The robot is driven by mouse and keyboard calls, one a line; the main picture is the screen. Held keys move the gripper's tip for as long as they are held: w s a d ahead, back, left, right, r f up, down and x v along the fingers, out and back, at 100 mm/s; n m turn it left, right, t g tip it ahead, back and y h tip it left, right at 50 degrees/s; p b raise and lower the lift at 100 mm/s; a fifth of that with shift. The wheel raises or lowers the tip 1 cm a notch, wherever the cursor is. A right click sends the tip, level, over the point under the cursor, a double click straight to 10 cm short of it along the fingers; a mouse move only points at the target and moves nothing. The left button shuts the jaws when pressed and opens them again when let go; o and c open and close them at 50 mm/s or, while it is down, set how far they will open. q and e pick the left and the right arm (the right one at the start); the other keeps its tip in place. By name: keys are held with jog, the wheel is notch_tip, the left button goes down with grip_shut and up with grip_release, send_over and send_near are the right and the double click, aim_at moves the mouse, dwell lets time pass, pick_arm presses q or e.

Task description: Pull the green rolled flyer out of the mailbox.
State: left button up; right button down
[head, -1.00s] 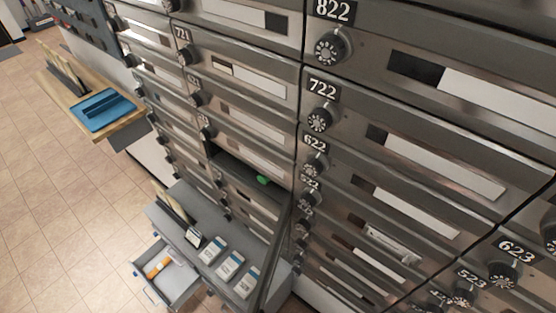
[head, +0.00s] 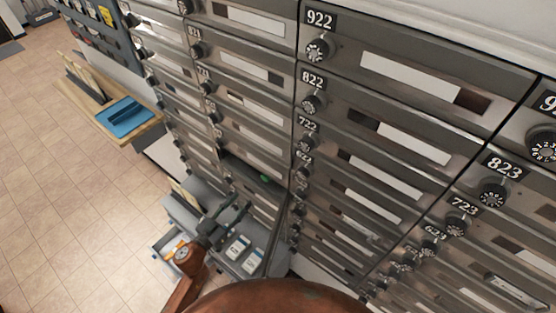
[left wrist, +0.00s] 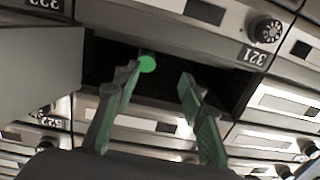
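The green rolled flyer (head: 265,178) shows as a small green end in the dark opening of an open mailbox (head: 240,166) in the head view. In the left wrist view, its round green end (left wrist: 147,63) stands out against the dark opening, close to the tip of the left-hand finger; I cannot tell whether they touch. My left gripper (head: 235,210) is in front of and below the opening. In the left wrist view (left wrist: 160,82) its fingers are apart, with nothing held between them. The rest of the flyer is hidden inside. My right gripper is not in view.
The open mailbox door (left wrist: 40,75) stands beside the opening, left of my fingers in the left wrist view. Below the mailboxes is a grey cabinet top with white boxes (head: 238,247). A wooden shelf (head: 137,128) holds a blue tray (head: 122,117). Tiled floor lies clear at left.

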aim_at(264, 177)
pick_arm(q)
jog(key=shift+m+h, duration=0.3)
jog(key=shift+h, duration=0.1)
jog(key=x, duration=0.4)
jog(key=r+b+x, duration=0.1)
jog(key=x, duration=0.3)
jog(key=d+r+x, duration=0.1)
jog(key=x, duration=0.3)
jog(key=shift+s+r, duration=0.15)
jog(key=shift+s, duration=0.3)
jog(key=shift+x, duration=0.85)
jog(key=shift+c, duration=0.5)
jog(key=c, duration=0.9)
jog(key=shift+o, duration=0.2)
jog(key=shift+s+r+p, duration=0.1)
jog(key=shift+r+p, duration=0.2)
jog(key=shift+p, duration=0.1)
